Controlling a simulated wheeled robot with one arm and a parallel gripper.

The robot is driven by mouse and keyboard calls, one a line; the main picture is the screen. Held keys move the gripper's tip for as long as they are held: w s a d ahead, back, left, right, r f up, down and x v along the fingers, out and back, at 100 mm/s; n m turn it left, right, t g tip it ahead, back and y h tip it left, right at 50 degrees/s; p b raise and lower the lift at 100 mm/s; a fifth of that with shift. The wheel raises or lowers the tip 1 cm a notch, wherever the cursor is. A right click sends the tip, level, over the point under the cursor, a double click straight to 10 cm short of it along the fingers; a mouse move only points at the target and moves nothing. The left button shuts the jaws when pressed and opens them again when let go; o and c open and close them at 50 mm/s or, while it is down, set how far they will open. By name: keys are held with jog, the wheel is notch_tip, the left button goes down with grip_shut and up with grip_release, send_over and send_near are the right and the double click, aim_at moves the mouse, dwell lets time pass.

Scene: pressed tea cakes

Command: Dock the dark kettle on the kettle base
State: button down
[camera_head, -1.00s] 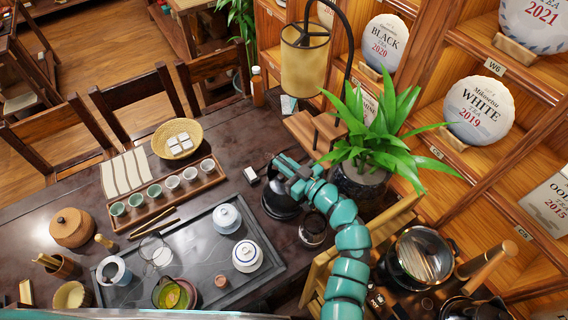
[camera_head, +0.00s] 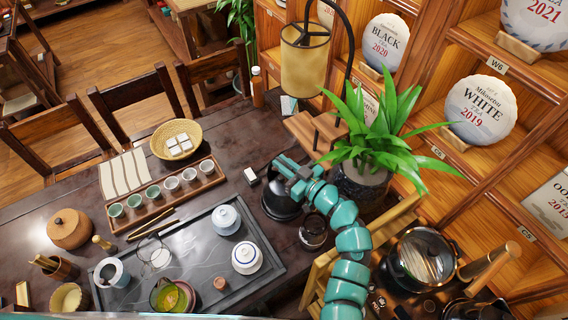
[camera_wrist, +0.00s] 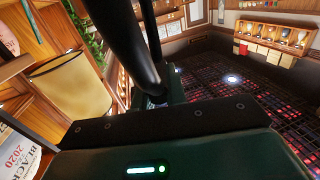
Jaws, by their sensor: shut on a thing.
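The dark kettle (camera_head: 281,203) is at the right part of the dark table, to the right of the tea tray, partly covered by my gripper and wrist. My gripper (camera_head: 279,172) is at the top of the kettle and shut on its handle. In the wrist view, a thick black curved bar (camera_wrist: 125,45), apparently the kettle's handle, rises in front of my gripper; the fingertips are hidden there. The kettle looks upright and at or very near table level. I cannot make out the kettle base separately, nor tell whether the kettle touches it.
A dark glass vessel (camera_head: 313,231) stands close to the kettle's right. A potted plant (camera_head: 361,185) and a lamp (camera_head: 305,58) are behind it. The tea tray (camera_head: 196,250) holds a lidded cup (camera_head: 246,257). A small white block (camera_head: 250,175) lies left of the kettle.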

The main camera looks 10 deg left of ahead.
jog(key=shift+s+f+b, duration=0.1)
jog(key=shift+f+b, duration=0.45)
jog(key=shift+b, duration=0.35)
jog(key=c, duration=1.7)
grip_release()
jog(key=shift+d, duration=0.1)
jog(key=shift+s, duration=0.1)
jog(key=shift+d, duration=0.15)
